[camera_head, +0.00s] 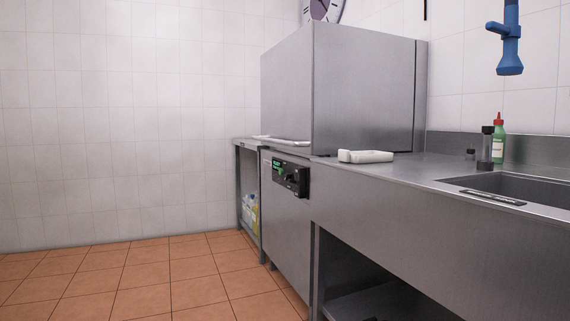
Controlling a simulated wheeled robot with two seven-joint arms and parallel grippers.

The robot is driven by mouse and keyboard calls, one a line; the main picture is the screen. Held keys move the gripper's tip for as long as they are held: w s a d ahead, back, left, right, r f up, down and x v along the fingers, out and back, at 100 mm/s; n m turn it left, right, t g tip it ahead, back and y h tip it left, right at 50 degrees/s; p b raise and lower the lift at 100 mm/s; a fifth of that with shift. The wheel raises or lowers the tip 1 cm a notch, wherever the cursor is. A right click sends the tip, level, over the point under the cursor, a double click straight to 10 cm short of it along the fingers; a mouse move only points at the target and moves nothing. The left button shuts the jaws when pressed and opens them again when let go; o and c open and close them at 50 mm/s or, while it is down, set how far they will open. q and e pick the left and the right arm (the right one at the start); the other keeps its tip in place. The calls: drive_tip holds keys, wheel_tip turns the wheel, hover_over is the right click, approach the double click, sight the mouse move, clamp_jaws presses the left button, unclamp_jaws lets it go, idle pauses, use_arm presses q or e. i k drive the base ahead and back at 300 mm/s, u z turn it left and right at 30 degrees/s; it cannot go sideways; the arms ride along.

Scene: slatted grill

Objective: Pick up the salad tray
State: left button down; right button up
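A small white, low object (366,156) lies on the steel counter beside the large steel box-shaped unit. I cannot tell whether it is the salad tray. No other thing here is clearly a salad tray. Neither of my grippers is in the head view.
The steel counter (420,170) runs along the right, with a sink (520,188), a green bottle with a red cap (498,138) and a dark-topped container (486,150). A steel box-shaped unit (350,90) stands behind. A blue spray head (508,50) hangs above. Tiled floor (150,280) at left is clear.

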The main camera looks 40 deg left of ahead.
sight(372, 156)
drive_tip(key=u, duration=0.45)
drive_tip(key=k, duration=0.25)
drive_tip(key=z, duration=0.85)
drive_tip(key=i, duration=0.85)
drive_tip(key=u, duration=0.7)
drive_tip(key=i, duration=0.6)
drive_tip(key=u, duration=0.65)
